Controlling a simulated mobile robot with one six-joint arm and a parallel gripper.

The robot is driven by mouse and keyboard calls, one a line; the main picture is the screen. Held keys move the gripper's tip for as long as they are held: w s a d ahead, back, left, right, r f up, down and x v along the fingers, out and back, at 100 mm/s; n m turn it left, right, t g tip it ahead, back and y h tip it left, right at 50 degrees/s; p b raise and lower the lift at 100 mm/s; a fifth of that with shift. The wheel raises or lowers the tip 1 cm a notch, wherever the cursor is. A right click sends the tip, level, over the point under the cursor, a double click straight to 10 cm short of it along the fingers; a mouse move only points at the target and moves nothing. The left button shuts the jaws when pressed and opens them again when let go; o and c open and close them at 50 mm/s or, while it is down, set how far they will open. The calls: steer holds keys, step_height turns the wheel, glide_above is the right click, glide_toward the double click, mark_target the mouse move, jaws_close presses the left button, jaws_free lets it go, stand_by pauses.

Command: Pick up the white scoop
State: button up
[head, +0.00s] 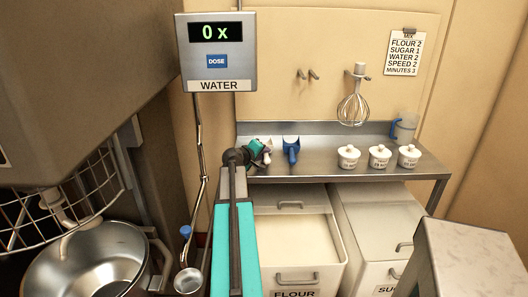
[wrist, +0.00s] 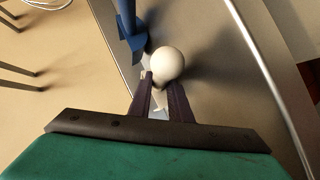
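The white scoop (head: 265,157) lies at the left end of the steel shelf in the head view, partly hidden by my gripper. In the wrist view the white scoop (wrist: 168,64) shows as a rounded white end just beyond my fingertips. A pale part of it shows in the narrow gap between the dark fingers. My gripper (wrist: 158,80) is at the scoop, with one finger on each side. I cannot tell whether the fingers press on it or stand slightly apart. In the head view my gripper (head: 258,152) is small and partly covered by my arm.
A blue scoop (head: 291,150) lies close to the right of the white one; it also shows in the wrist view (wrist: 130,25). Several lidded white jars (head: 349,157) and a jug (head: 404,127) stand farther right on the shelf (head: 318,165). Flour and sugar bins (head: 297,277) stand below.

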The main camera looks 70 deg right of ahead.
mark_target(270, 161)
jaws_close()
steer(key=shift+r, duration=0.2)
steer(key=shift+r+b, duration=0.35)
steer(key=shift+r, duration=1.1)
steer(key=shift+s+a+r, duration=0.15)
steer(key=shift+a, duration=0.1)
steer(key=s+a+b, duration=0.1)
steer(key=s+a, duration=0.1)
steer(key=a, duration=0.1)
steer(key=s+a+b, duration=0.2)
steer(key=a, duration=0.2)
steer(key=s+a+r+b, duration=0.1)
steer(key=s+a+b, duration=0.1)
steer(key=a, duration=0.2)
steer(key=shift+s, duration=0.35)
steer(key=shift+s+a+b, duration=0.1)
steer(key=shift+a+b, duration=0.05)
steer(key=shift+b, duration=1.05)
